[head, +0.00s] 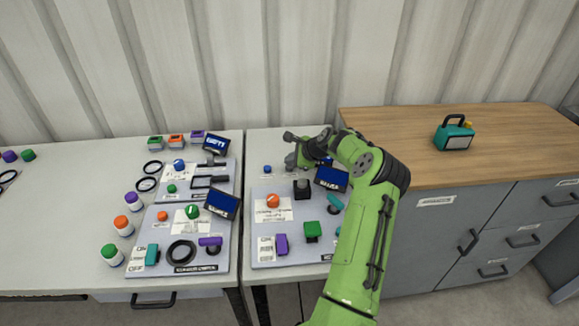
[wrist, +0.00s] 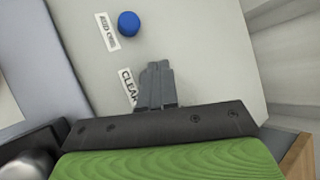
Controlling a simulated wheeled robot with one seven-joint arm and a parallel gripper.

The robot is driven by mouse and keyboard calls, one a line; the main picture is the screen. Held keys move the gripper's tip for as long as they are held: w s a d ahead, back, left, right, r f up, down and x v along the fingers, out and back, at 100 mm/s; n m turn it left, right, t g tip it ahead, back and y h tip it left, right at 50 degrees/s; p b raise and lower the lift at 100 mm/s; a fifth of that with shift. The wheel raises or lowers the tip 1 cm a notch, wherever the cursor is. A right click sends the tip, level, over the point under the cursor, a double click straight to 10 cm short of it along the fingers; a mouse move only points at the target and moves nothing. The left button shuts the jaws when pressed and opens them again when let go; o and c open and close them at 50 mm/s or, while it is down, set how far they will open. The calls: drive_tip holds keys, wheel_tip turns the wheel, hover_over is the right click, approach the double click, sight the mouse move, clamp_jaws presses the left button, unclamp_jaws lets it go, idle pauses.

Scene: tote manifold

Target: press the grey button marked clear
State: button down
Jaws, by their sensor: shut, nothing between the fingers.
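A white label reading CLEAR (wrist: 128,86) lies on the pale panel in the wrist view, its end partly covered by my gripper. The grey button itself does not show; my fingers may hide it. My gripper (wrist: 158,66) is shut and empty, with its grey fingertips right beside the label. I cannot tell whether they touch the panel. In the head view my gripper (head: 291,160) is over the far part of the right-hand panel, partly hidden by my own arm.
A blue button (wrist: 128,23) with its own label is close by; it also shows in the head view (head: 267,169). A black box with a grey knob (head: 303,186) and a small tilted screen (head: 331,179) stand nearby. A wooden-topped cabinet (head: 400,140) is at the right.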

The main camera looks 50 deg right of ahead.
sight(291, 167)
drive_tip(key=shift+f, duration=0.7)
idle(0.9)
drive_tip(key=shift+r, duration=0.1)
drive_tip(key=shift+r+p, duration=0.6)
drive_tip(key=shift+r, duration=0.3)
wheel_tip(291, 167, up, 5)
drive_tip(key=p, duration=0.4)
drive_tip(key=shift+r, duration=0.15)
